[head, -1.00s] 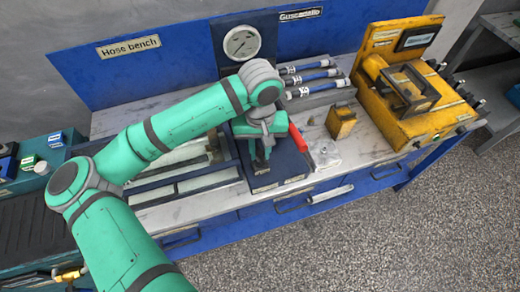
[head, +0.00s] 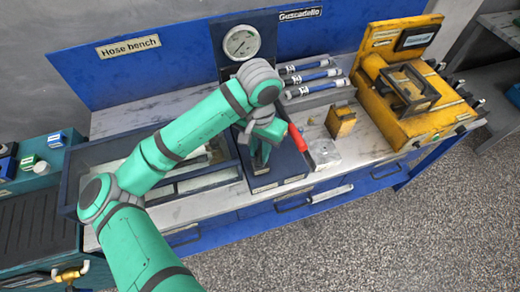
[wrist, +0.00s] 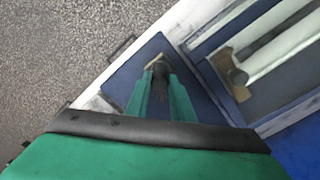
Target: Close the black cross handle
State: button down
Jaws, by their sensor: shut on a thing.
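My gripper (head: 260,163) points down at the dark blue block on the front of the hose bench. In the wrist view my gripper (wrist: 160,88) has its two green fingers close around a dark knob-like thing, which I take to be the black cross handle (wrist: 160,72). Only the part between and beyond the fingertips shows; its arms are mostly hidden. In the head view my wrist and fingers cover the handle. The dark blue base (head: 284,172) lies under it.
A red lever (head: 299,138) stands just right of my gripper. A pressure gauge (head: 241,43) is behind. A framed tray (head: 205,182) lies to the left. A small yellow block (head: 340,121) and a yellow machine (head: 415,110) stand to the right.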

aim_at(260, 152)
jog(key=m, duration=0.5)
jog(key=shift+r+m, duration=0.1)
jog(key=shift+m, duration=0.2)
jog(key=m, duration=0.5)
jog(key=shift+w+d+m, duration=0.1)
jog(key=shift+w+m, duration=0.05)
jog(key=shift+m, duration=0.15)
jog(key=c, duration=1.5)
grip_release()
jog(key=shift+c, duration=0.2)
notch_tip(260, 152, up, 11)
jog(key=shift+f, duration=0.2)
